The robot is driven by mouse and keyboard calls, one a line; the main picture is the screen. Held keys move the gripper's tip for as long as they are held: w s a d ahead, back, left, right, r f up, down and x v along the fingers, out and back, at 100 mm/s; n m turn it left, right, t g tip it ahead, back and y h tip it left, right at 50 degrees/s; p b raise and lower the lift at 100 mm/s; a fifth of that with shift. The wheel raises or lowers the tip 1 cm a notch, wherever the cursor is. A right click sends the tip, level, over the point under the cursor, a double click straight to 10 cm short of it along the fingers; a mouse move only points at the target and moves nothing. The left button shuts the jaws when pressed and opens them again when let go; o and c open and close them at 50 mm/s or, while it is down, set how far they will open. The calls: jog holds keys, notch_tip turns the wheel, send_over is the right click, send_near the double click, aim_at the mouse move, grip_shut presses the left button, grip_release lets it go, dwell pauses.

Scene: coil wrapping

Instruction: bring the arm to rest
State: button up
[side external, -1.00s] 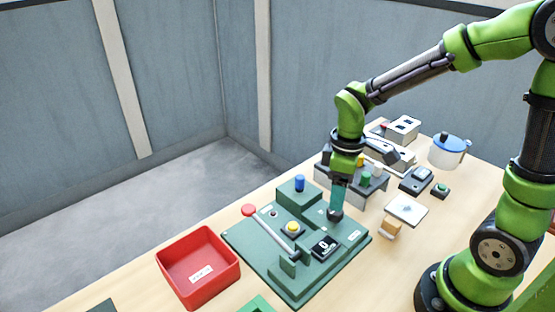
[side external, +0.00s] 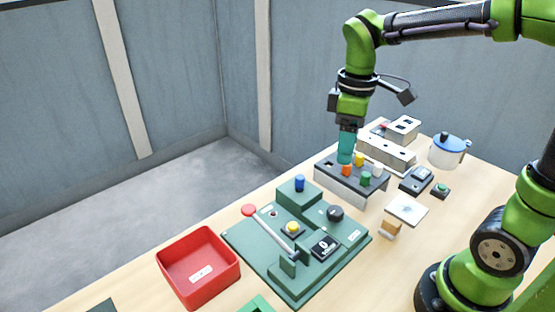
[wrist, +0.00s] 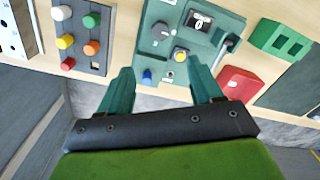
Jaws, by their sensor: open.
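My gripper (side external: 346,160) has teal fingers and hangs in the air above the table, in front of the grey block with coloured pegs in the side view. In the wrist view its two fingers (wrist: 163,80) are spread apart with nothing between them. The green coil-winding board (side external: 270,263) lies on the table below and to the left of the gripper. It carries a black knob (side external: 335,213), a yellow button (side external: 292,228), a blue peg (side external: 299,183), a counter display (side external: 325,247) and a lever with a red ball end (side external: 249,210).
A red bin (side external: 198,268) stands left of the board. The grey peg block (side external: 350,185) stands behind it, with a white socketed bar (side external: 390,152) farther back. A blue-lidded pot (side external: 449,149) and small switch boxes (side external: 416,180) are at right. Space above the board is clear.

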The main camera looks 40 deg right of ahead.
jog(key=s+a+r+m+t+y, duration=0.1)
jog(key=s+m+t, duration=0.6)
jog(key=m, duration=0.2)
jog(key=shift+a+r+m+y, duration=0.2)
jog(key=shift+r+m+y, duration=0.1)
jog(key=shift+y, duration=0.1)
